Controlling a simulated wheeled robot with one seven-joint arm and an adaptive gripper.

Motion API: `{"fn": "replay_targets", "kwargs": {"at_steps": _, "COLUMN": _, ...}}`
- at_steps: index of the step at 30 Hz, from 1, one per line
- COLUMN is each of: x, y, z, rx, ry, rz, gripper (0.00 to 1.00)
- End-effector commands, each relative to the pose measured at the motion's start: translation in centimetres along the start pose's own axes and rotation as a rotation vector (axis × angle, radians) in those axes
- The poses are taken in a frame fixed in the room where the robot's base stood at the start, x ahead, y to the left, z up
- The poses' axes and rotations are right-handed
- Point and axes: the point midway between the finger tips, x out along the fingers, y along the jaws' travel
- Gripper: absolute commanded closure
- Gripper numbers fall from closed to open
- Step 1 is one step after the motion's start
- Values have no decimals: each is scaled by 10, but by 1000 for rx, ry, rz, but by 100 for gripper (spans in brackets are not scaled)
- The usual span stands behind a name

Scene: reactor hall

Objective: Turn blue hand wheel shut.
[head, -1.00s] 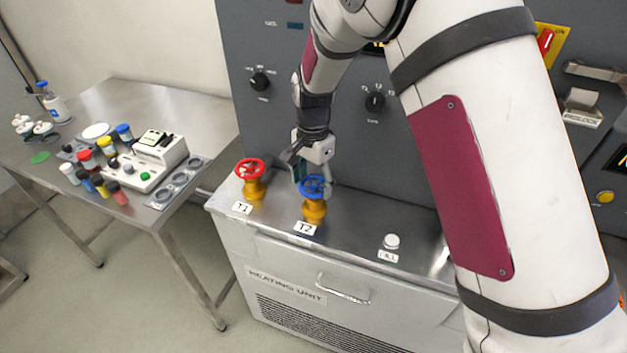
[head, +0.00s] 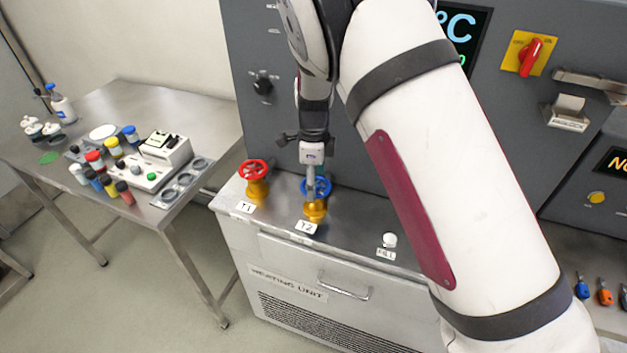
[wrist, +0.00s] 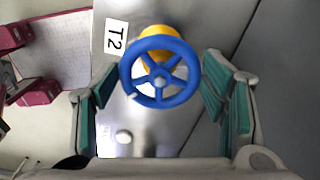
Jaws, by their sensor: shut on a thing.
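The blue hand wheel (head: 323,187) sits on the yellow valve body (head: 315,210) by the T2 label, on top of the heating unit (head: 345,235). My gripper (head: 315,185) comes down on the wheel from above and hides part of it. In the wrist view the whole blue wheel (wrist: 160,92) shows, with its spokes and rim. The T2 label (wrist: 116,37) lies beside the valve.
A red hand wheel (head: 254,169) on a yellow valve, labelled T1, stands close on the left. A white FILL cap (head: 390,240) is to the right. The dark control panel (head: 265,130) rises behind. A steel table (head: 150,95) with jars stands at left.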

Motion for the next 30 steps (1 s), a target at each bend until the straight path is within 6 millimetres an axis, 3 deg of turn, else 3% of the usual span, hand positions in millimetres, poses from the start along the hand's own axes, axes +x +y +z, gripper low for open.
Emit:
{"fn": "replay_targets", "kwargs": {"at_steps": 18, "x": -1, "y": -3, "z": 0, "rx": 556, "ry": -1, "rz": -2, "gripper": 62}}
{"fn": "replay_targets", "kwargs": {"at_steps": 30, "x": 0, "y": -4, "z": -1, "rx": 757, "ry": 0, "rz": -1, "gripper": 62}}
